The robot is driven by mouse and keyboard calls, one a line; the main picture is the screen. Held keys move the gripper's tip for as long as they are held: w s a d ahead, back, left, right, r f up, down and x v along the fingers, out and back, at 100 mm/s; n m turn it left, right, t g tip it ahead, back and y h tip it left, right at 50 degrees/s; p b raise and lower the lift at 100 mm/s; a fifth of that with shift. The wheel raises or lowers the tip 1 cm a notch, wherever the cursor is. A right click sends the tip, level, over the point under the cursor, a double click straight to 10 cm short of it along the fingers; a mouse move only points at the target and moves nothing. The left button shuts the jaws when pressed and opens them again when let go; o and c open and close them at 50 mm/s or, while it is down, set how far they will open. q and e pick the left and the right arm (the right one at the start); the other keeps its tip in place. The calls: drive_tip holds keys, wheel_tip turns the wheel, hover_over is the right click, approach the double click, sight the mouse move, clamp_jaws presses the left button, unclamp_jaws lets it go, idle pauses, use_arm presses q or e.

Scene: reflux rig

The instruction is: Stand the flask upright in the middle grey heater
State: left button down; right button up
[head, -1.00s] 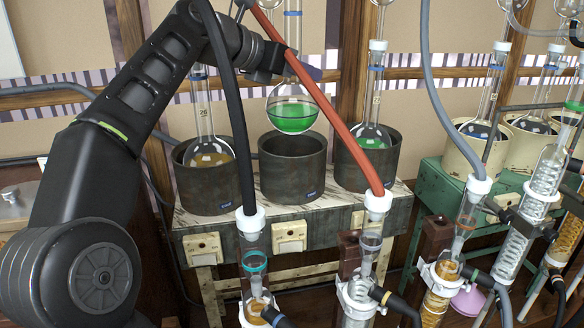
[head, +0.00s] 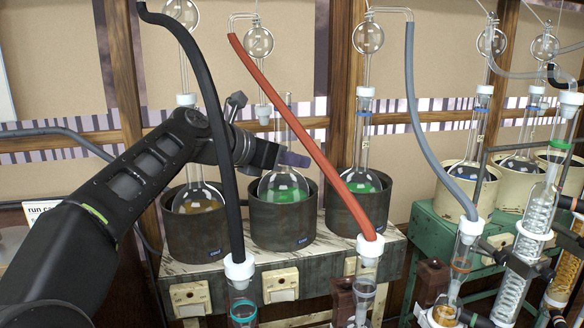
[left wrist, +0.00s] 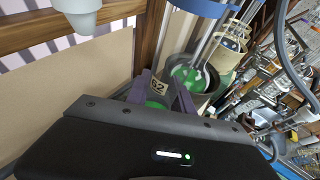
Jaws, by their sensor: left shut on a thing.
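The flask (head: 286,184) is clear glass with green liquid and a long neck. Its round bulb sits inside the mouth of the middle grey heater (head: 284,228), its lower part hidden by the rim. The neck looks close to upright; I cannot tell whether the bulb touches the bottom. My left gripper (head: 292,160) is shut on the neck, coming in from the left. In the left wrist view, the purple fingers (left wrist: 163,92) close around the neck at a pale number label (left wrist: 158,88), with green liquid beyond. My right gripper is not in view.
Grey heaters on both sides hold a flask with amber liquid (head: 198,200) and another green flask (head: 362,184). A black hose (head: 219,140) and a red hose (head: 300,130) cross in front. A white-ended glass joint (head: 263,113) hangs by the neck. Condensers stand in front.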

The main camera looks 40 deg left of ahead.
use_arm(q)
drive_tip(key=shift+f, duration=0.65)
drive_tip(key=shift+f, duration=0.2)
drive_tip(key=c, duration=1.1)
unclamp_jaws()
drive_tip(key=shift+r, duration=0.1)
drive_tip(key=shift+s+r, duration=0.1)
drive_tip(key=b+v, duration=0.1)
drive_tip(key=v, duration=1)
drive_tip(key=shift+s+b, duration=0.3)
drive_tip(key=shift+s, duration=0.1)
drive_tip(key=shift+r, duration=0.1)
